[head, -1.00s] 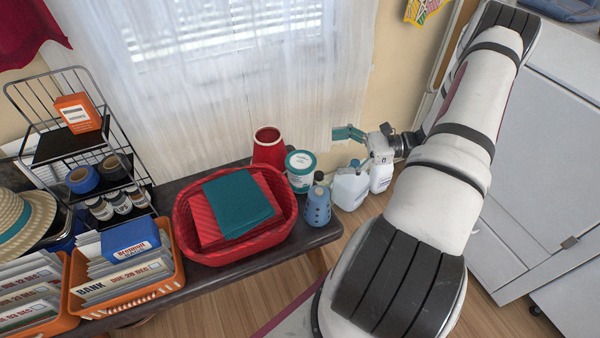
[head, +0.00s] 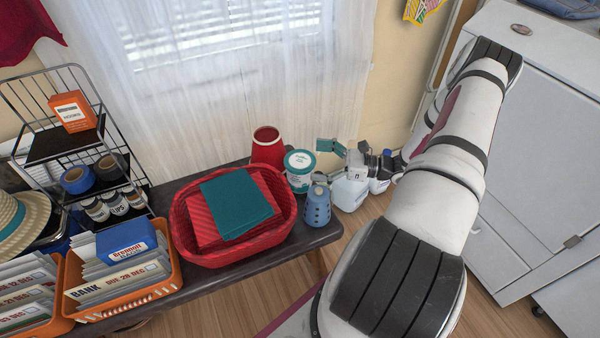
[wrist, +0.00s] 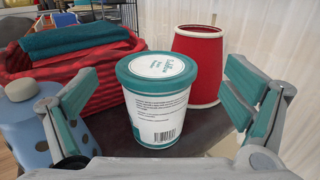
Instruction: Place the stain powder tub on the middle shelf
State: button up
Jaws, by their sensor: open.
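The stain powder tub, a white tub (head: 299,183) with a teal lid, stands upright on the dark bench at its right end. In the wrist view the tub (wrist: 160,108) stands between my gripper's two spread teal-padded fingers (wrist: 160,82), a little ahead of them, with gaps on both sides. In the head view my gripper (head: 332,150) is open at the tub's right. The black wire rack at the left has a middle shelf (head: 97,187) holding a blue tape roll (head: 76,180) and a dark roll (head: 110,167).
A red basket (head: 185,232) with folded cloths is left of the tub. A red tapered container (head: 267,147) stands behind it, and a blue spotted bottle (head: 317,207) in front. An orange box (head: 72,111) sits on the rack's top shelf.

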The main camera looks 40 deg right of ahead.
aim_at(301, 161)
jog(key=w+a, duration=0.1)
jog(key=w+a+f+b, duration=0.1)
jog(key=a, duration=0.1)
jog(key=shift+w, duration=0.4)
jog(key=shift+w+a+b, duration=0.3)
jog(key=shift+w, duration=0.1)
jog(key=shift+r, duration=0.15)
jog(key=c, duration=1.5)
